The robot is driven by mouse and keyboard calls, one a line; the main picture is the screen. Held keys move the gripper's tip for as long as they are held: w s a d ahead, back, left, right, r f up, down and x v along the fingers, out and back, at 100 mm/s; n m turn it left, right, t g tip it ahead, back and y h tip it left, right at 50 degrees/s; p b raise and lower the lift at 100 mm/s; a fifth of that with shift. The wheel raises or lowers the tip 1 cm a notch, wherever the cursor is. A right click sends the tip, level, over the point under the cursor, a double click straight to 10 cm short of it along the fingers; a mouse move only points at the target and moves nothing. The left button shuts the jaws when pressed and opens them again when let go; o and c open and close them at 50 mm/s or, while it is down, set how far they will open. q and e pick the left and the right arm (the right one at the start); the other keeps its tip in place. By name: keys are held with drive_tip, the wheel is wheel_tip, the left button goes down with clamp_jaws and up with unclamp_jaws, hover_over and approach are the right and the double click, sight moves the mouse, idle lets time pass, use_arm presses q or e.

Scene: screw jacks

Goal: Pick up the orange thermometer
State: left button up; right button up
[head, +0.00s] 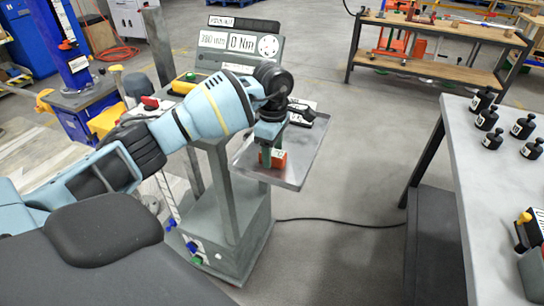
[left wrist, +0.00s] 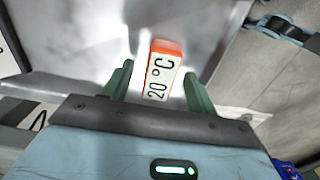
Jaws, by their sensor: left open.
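The orange thermometer (head: 277,159) is a small orange block on the metal tray (head: 299,171) of a grey test stand in the head view. In the left wrist view the thermometer (left wrist: 162,70) shows an orange rim and a pale face reading "20 °C". My left gripper (head: 268,160) points down at it in the head view. In the left wrist view the open green fingers of my left gripper (left wrist: 160,85) stand on either side of the thermometer, with gaps visible at both sides. The near end of the thermometer is hidden by the gripper body. My right gripper is not in view.
The stand's display panel (head: 240,43) rises behind the tray. A black object (head: 304,114) lies at the tray's back. A grey table (head: 482,170) with several black weights (head: 487,118) is at right. Floor between tray and table is clear, except for a black cable (head: 345,222).

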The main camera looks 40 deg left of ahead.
use_arm(q)
drive_tip(key=shift+f, duration=0.65)
drive_tip(key=c, duration=1.2)
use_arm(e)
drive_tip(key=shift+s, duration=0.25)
use_arm(q)
drive_tip(key=shift+o, duration=0.2)
drive_tip(key=shift+r, duration=0.15)
drive_tip(key=shift+r, duration=0.5)
wheel_tip(320, 180, up, 2)
drive_tip(key=shift+r, duration=0.1)
drive_tip(key=s+d+r+b, duration=0.1)
drive_tip(key=s, duration=1.5)
drive_tip(key=shift+d+r, duration=0.15)
drive_tip(key=shift+r, duration=0.1)
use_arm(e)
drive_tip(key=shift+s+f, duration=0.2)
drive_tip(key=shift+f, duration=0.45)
